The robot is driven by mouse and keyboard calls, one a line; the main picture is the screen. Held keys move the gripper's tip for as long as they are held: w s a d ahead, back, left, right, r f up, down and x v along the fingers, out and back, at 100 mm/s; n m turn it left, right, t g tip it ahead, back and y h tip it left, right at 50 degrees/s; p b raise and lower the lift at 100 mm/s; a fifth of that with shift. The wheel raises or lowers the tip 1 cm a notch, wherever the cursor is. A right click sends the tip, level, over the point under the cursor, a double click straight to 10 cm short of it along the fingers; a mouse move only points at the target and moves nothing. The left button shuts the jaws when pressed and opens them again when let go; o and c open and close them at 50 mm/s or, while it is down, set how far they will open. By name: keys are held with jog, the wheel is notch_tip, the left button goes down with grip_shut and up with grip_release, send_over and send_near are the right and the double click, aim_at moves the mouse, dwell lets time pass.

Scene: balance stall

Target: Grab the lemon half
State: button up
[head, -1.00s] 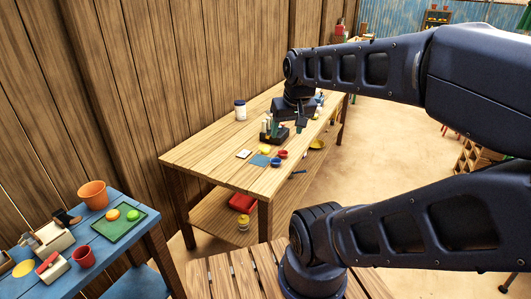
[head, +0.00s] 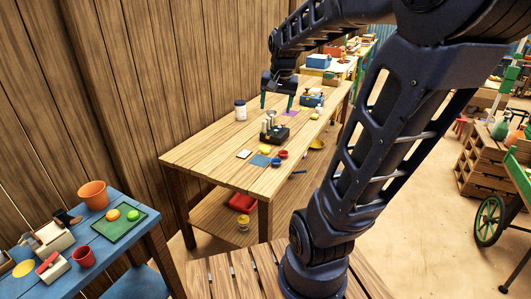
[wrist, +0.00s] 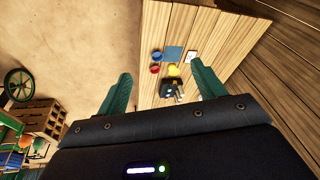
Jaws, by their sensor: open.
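A small yellow rounded piece (head: 264,149), which looks like the lemon half, lies on the long wooden table (head: 205,150), just in front of a black block with metal weights (head: 274,133). It also shows in the wrist view (wrist: 173,71), between my fingertips in the picture but well beyond them. Its cut face is too small to make out. Another small yellow thing (head: 315,116) lies farther along the table; I cannot tell what it is. My gripper (head: 276,102) is open and empty, pointing down above the table, apart from everything. Its spread green fingers show in the wrist view (wrist: 161,72).
A blue square (head: 260,161), a red cup (head: 283,154) and a blue cup (head: 276,162) are near the yellow piece. A white jar (head: 240,110) stands toward the wall. A blue side table (head: 150,226) holds a green tray (head: 103,229). The table's near left end is clear.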

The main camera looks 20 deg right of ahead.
jog(key=w+d+f+m, duration=0.2)
jog(key=w+f+m, duration=0.15)
jog(key=w, duration=0.85)
jog(key=m+g, duration=0.3)
jog(key=m, duration=0.8)
send_over(266, 149)
notch_tip(266, 149, down, 28)
jog(key=shift+n, duration=0.25)
notch_tip(266, 149, down, 4)
jog(key=shift+w+f, duration=0.15)
jog(key=shift+f, duration=0.1)
jog(key=shift+w+f, duration=0.2)
jog(key=shift+f, duration=2.45)
jog(key=c, duration=1.1)
jog(key=shift+o, duration=0.2)
jog(key=shift+r, duration=0.1)
